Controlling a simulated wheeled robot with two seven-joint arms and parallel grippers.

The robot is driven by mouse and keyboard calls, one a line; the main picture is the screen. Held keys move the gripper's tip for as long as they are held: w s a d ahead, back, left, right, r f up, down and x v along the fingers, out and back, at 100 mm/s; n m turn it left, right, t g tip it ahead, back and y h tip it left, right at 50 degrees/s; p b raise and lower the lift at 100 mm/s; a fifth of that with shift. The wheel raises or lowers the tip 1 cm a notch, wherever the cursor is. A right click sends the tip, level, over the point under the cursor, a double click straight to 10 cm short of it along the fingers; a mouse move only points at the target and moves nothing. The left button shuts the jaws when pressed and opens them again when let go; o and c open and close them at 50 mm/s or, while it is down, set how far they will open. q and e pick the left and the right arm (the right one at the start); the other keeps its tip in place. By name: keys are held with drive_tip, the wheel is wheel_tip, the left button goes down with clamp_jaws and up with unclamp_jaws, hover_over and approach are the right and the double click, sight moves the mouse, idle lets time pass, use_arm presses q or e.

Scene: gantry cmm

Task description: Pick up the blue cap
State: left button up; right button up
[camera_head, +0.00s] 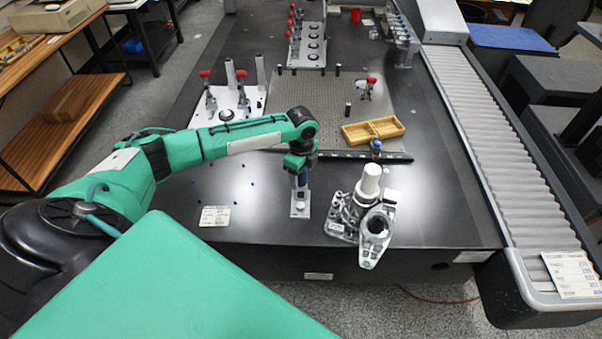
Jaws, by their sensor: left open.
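A small blue-topped piece (376,145) stands upright by the black bar, just in front of the wooden tray; it looks like the blue cap, but it is too small to be sure. Several tiny dark blue pieces (251,184) also lie scattered on the black table, left of my left gripper. My left gripper (299,187) points down over a small pale plate (300,209), left of and nearer than the blue-topped piece. It is open, and nothing shows between its fingers. My right gripper is out of view.
A two-part wooden tray (373,131) sits on the perforated plate (310,100). A grey metal part (375,237) and a white cylinder (371,180) stand right of my left gripper. A roller conveyor (505,150) runs along the right. The table's front right is clear.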

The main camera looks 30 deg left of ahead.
use_arm(q)
drive_tip(key=c, duration=1)
drive_tip(key=shift+c, duration=0.2)
